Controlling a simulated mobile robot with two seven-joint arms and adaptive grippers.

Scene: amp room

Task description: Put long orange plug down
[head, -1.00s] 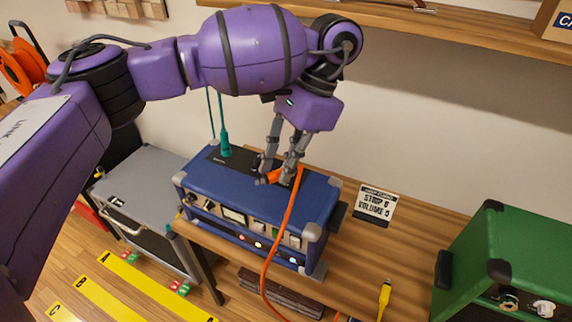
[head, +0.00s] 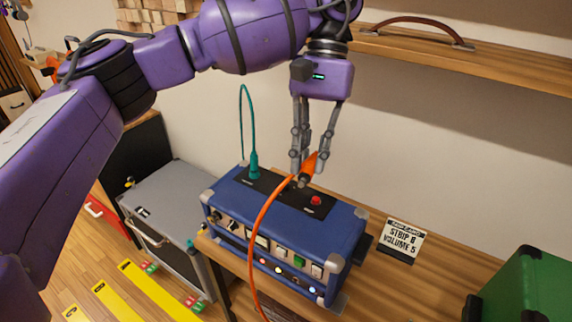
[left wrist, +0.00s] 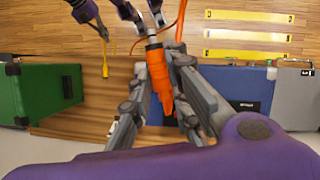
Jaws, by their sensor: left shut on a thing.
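My left gripper (head: 311,172) is shut on the long orange plug (head: 309,164), just above the top of the blue amp (head: 345,236). The plug is tilted, its dark end pointing down and left. Its orange cable (head: 252,250) hangs down across the amp's front. In the left wrist view the plug (left wrist: 160,75) lies between the fingers of the left gripper (left wrist: 160,90). Part of my right gripper (left wrist: 98,22) shows at the top left of that view, near a yellow plug (left wrist: 105,62); its opening is unclear.
A sign (head: 402,240) stands to the right on the wooden bench (head: 390,290). A green amp (head: 520,290) is at the right.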

